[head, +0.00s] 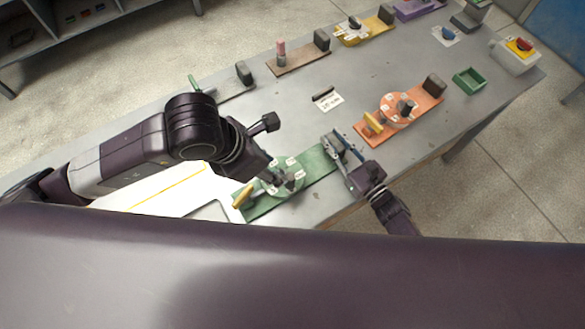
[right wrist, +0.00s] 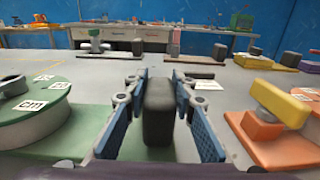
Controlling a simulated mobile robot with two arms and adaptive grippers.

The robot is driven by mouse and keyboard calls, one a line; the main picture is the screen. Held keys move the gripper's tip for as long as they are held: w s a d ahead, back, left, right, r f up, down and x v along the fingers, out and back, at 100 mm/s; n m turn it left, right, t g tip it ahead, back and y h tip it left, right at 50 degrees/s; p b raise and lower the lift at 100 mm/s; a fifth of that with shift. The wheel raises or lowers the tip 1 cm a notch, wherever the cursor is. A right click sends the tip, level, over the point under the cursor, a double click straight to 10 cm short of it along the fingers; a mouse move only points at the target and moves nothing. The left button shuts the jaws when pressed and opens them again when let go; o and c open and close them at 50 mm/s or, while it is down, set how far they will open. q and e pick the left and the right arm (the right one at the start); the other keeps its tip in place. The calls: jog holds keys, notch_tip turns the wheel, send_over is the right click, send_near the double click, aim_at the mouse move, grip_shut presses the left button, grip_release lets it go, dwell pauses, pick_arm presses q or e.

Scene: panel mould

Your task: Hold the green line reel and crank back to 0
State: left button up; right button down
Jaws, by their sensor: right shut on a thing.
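The green line reel has a long green base (head: 318,163), a round green dial (head: 293,168) with white tags and a yellow lever (head: 243,193) at its left end. In the right wrist view the dial (right wrist: 32,112) shows at the left with a "cm" tag. My right gripper (head: 338,146) is shut on the reel's black grip block (right wrist: 159,112), with blue finger pads on both sides. My left gripper (head: 272,178) is at the middle of the dial, by the crank. Its fingers are small and partly hidden, so their opening and contact are unclear. The dial reading is too small to read.
An orange reel (head: 423,103) with a yellow lever stands to the right of the green one. The table's middle has bare room.

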jog(key=c, duration=1.5)
grip_release()
jog(key=shift+c, duration=0.2)
